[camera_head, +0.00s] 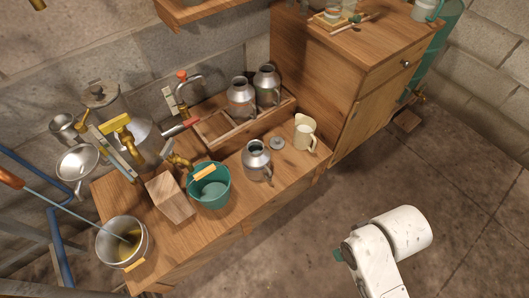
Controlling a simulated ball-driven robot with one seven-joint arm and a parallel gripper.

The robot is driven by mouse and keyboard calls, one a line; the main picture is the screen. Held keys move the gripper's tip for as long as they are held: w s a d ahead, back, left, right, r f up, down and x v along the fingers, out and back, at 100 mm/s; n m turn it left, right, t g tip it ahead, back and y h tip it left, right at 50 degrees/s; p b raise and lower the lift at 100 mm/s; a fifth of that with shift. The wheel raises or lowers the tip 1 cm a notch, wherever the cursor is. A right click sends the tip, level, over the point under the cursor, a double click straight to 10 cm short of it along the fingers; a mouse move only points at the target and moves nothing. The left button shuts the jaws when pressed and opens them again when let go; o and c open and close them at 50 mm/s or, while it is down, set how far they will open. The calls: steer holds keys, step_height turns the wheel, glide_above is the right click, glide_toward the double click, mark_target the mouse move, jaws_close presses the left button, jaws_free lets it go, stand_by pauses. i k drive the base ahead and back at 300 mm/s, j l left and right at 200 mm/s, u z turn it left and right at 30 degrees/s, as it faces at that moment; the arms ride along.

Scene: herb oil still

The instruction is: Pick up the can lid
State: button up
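The can lid (277,143) is a small grey disc with a raised middle. It lies on the wooden bench between an open metal can (257,161) and a cream jug (305,132). The can stands upright with its mouth uncovered. White links of my arm show at the lower right, over the floor and well apart from the bench. My gripper's fingers do not show, so I cannot see whether they are open or shut.
Two metal cans (240,98) stand in a wooden tray (228,143) behind the lid. A teal bucket (221,190), wooden block (171,197) and metal pot (123,243) stand left. A wooden cabinet (318,78) rises behind right. The floor (300,230) in front is clear.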

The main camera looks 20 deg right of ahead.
mark_target(276, 142)
steer(key=i+l+u, duration=0.15)
steer(key=i, duration=0.35)
steer(key=i+l+u, duration=0.15)
steer(key=i+l, duration=0.2)
steer(key=i, duration=0.15)
steer(key=i+l+u, duration=0.15)
steer(key=i+l, duration=0.2)
steer(key=i, duration=0.15)
